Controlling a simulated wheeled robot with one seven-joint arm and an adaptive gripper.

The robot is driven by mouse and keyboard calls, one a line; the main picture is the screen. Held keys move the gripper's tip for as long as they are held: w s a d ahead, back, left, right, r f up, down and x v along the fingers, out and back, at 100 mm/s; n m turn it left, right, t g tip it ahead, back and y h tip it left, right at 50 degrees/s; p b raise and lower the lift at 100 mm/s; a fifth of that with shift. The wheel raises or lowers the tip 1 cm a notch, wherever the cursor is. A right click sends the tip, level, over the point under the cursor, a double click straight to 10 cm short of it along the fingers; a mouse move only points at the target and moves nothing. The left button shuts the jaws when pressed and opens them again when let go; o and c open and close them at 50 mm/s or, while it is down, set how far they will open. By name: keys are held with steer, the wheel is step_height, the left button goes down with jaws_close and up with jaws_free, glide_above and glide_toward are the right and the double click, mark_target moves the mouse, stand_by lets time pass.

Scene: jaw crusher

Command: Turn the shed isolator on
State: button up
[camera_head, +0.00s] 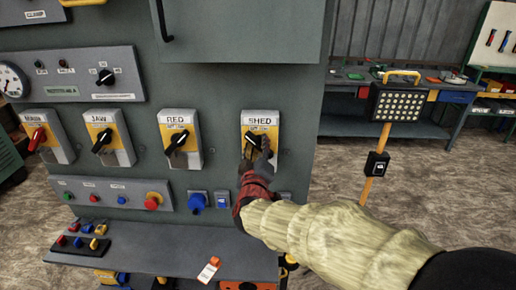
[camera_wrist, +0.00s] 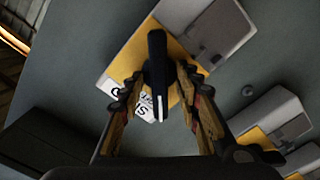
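The shed isolator (camera_head: 260,119) is a grey and yellow switch box labelled SHED, rightmost in a row on the panel. Its black rotary handle (camera_head: 251,141) is partly covered by my gripper (camera_head: 261,150) in the head view. In the wrist view, the isolator (camera_wrist: 218,34) fills the top centre. Its handle (camera_wrist: 157,70) stands between the two fingers of my gripper (camera_wrist: 161,82). The fingers are apart, one on each side, with visible gaps to the handle. The white mark on the handle lies at its end nearest the SHED label. The on/off lettering is too small to read surely.
Left of it are the isolators RED (camera_head: 181,138), JAW (camera_head: 106,138) and MAIN (camera_head: 46,138). Below are push buttons, a blue socket (camera_head: 197,202) and a shelf (camera_head: 170,250) with a tag (camera_head: 208,270). A work lamp (camera_head: 396,103) stands to the right.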

steer(key=shift+w, duration=0.1)
steer(key=shift+c, duration=1)
jaws_close()
